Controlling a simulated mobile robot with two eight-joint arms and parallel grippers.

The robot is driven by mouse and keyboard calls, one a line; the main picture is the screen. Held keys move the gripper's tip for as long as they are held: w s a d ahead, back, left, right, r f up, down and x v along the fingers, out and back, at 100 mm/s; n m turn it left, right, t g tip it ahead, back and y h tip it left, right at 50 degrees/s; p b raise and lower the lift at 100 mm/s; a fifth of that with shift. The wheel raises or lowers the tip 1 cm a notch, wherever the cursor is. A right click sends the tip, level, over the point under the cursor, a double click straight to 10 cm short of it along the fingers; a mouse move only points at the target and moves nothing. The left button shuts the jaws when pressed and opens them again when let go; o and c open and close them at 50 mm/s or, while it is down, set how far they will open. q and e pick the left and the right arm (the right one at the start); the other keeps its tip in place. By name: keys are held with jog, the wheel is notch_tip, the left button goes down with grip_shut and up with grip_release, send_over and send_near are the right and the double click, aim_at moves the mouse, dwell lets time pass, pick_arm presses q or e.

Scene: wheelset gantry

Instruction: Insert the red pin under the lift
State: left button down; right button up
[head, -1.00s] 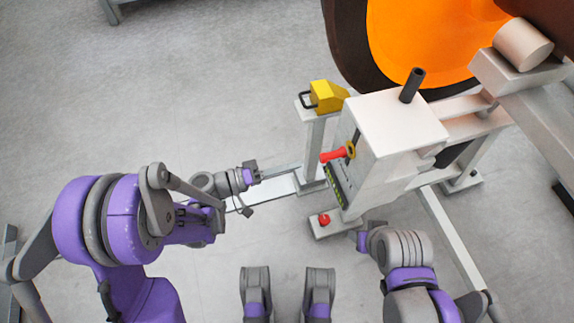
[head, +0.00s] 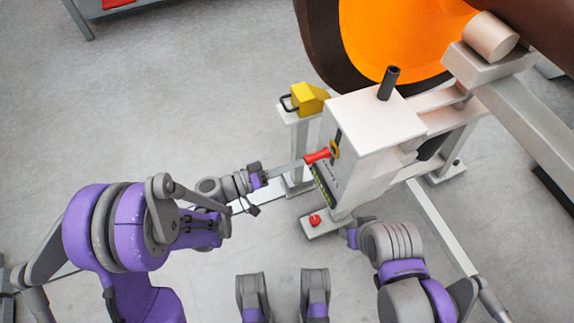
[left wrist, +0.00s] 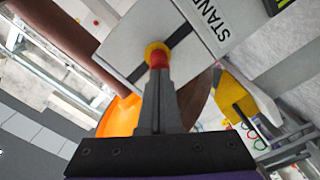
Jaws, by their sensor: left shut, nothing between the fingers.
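The red pin (head: 317,156) sticks out of a yellow ring (head: 334,149) on the slotted face of the white lift box (head: 375,120). How deep it sits is hidden. My left gripper (head: 300,166) is shut and empty, its fingertips at the outer end of the pin's red handle. The left wrist view shows the closed fingers (left wrist: 157,85) lined up with the red pin (left wrist: 158,61) and the yellow ring (left wrist: 157,50); I cannot tell whether they touch. My right gripper (head: 353,234) is low beside the stand's foot, its fingers mostly hidden.
A yellow block with a dark handle (head: 308,98) sits on a post left of the lift. A red knob (head: 314,220) is on the stand's foot. A large orange and brown wheel (head: 395,40) stands behind. The floor at left is open.

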pick_arm(q)
jog(key=shift+x, duration=1)
dwell(0.3)
jog(key=v, duration=1.3)
jog(key=shift+a, duration=0.3)
jog(key=shift+s, duration=0.1)
